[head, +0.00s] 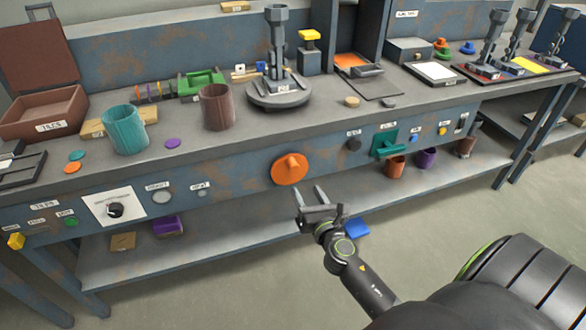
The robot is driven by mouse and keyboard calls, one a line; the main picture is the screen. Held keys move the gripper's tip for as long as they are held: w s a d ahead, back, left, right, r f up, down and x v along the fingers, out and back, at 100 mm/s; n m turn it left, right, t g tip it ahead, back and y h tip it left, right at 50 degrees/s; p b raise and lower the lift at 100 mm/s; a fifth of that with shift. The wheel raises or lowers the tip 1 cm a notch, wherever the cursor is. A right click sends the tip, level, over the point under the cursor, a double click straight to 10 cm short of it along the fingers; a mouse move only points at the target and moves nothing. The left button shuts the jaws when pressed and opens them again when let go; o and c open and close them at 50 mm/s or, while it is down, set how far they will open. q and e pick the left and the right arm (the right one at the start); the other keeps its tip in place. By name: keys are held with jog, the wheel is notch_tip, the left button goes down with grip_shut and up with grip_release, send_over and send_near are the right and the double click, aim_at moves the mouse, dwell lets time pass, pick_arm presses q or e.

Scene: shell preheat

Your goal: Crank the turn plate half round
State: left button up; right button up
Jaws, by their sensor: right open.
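An orange round plate (284,171) with a raised orange grip sits on the bench's front panel, near the middle of the head view. On the bench top above it stands a grey round base (262,97) with a label and a tall grey post (277,40). I cannot tell which of these two is the turn plate. My right gripper (309,191) is open and empty, its fingers pointing up. In the picture it is just below and right of the orange plate, apart from it. My left gripper is out of view.
A teal cup (125,130) and a brown cup (217,107) stand on the bench top. A green handle (386,144) and a white dial panel (113,206) are on the front panel. A lower shelf (235,220) holds several cups and boxes. Grey floor is open in front.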

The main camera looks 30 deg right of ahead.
aim_at(295, 170)
jog(key=b+x, duration=0.1)
jog(key=x, duration=0.8)
jog(key=shift+w+d+f, duration=0.1)
jog(key=shift+w+d, duration=0.05)
jog(key=shift+w, duration=0.1)
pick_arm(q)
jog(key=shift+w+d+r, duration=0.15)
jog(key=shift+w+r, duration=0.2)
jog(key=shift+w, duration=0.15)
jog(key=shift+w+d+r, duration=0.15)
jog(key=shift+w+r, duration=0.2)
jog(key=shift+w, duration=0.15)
pick_arm(e)
jog(key=shift+w+d, duration=0.15)
jog(key=shift+w, duration=0.55)
jog(key=c, duration=1)
